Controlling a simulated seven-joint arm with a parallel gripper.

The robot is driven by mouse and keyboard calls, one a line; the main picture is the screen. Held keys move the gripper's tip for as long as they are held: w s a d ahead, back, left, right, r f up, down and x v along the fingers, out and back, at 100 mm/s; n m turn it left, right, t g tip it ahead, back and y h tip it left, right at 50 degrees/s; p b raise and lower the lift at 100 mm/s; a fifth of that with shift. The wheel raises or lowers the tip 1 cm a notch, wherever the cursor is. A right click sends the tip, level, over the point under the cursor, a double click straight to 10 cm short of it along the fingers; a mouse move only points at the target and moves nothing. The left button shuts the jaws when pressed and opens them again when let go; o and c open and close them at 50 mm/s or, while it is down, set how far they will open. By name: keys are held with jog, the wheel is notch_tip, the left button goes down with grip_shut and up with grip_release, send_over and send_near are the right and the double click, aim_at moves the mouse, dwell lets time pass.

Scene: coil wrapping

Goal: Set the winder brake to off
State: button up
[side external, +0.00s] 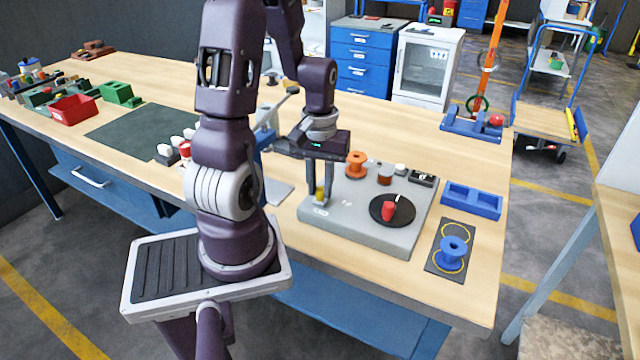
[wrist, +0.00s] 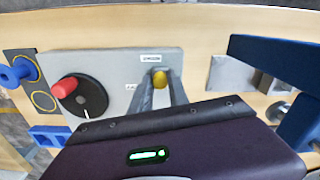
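The winder is a low grey box (side external: 345,222) on the right part of the bench. It carries a black disc (side external: 405,209) with a red knob (side external: 388,211) and a white mark; the disc (wrist: 88,102) and red knob (wrist: 65,87) also show in the wrist view. A small yellow knob (side external: 320,194) stands at its left end, beside a small label. My gripper (side external: 319,190) points down there, its two fingers apart on either side of the yellow knob (wrist: 159,78). I cannot tell whether they touch it. The label text is too small to read, so the brake setting is unclear.
A blue upright (wrist: 275,62) stands close on the wrist view's right.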

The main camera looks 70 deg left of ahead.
aim_at(335, 208)
grip_shut()
dwell(1.0)
jog(key=shift+w+d, duration=1.3)
jog(key=shift+w, duration=0.05)
jog(key=o, duration=0.6)
grip_release()
jog(key=shift+o, duration=0.2)
jog(key=shift+r, duration=0.1)
